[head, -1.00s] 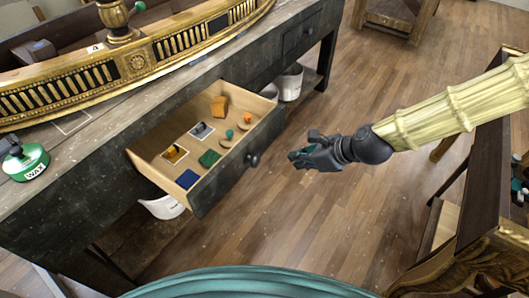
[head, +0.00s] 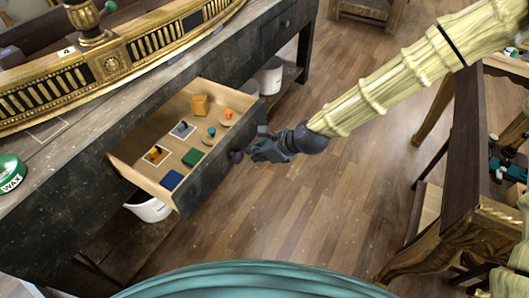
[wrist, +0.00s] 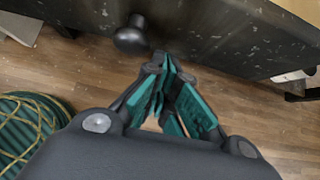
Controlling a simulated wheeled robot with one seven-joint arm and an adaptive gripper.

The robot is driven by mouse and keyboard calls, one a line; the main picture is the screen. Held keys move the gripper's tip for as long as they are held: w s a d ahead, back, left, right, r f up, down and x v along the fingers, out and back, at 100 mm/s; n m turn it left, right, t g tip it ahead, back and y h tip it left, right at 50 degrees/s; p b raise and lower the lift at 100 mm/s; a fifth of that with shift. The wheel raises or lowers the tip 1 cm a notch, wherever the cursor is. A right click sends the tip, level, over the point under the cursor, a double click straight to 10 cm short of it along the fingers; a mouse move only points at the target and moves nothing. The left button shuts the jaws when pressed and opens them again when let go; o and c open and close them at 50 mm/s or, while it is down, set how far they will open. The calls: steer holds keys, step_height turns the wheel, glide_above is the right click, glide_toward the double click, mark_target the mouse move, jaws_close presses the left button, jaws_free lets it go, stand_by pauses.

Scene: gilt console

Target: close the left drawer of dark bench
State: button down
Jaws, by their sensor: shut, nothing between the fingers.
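The left drawer (head: 222,176) of the dark bench (head: 60,205) stands pulled out. It holds an orange block, small cards, coloured squares and small knobbed pieces. Its round dark knob (head: 236,156) is on the front face, and the knob also shows in the wrist view (wrist: 131,37). My gripper (head: 254,150) is just right of the knob in the head view, in front of the drawer face. In the wrist view its teal fingers (wrist: 168,75) are together at the tips, empty, beside and below the knob. I cannot tell whether it touches the drawer.
A gilt carved piece (head: 120,65) lies on the bench top with a green wax tin (head: 10,172). White buckets (head: 150,208) stand under the bench. A gilt-legged table (head: 460,180) is at the right. The wooden floor between is clear.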

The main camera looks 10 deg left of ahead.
steer(key=shift+w+a, duration=0.2)
steer(key=shift+a, duration=0.45)
steer(key=shift+w+a, duration=0.2)
steer(key=shift+a, duration=0.4)
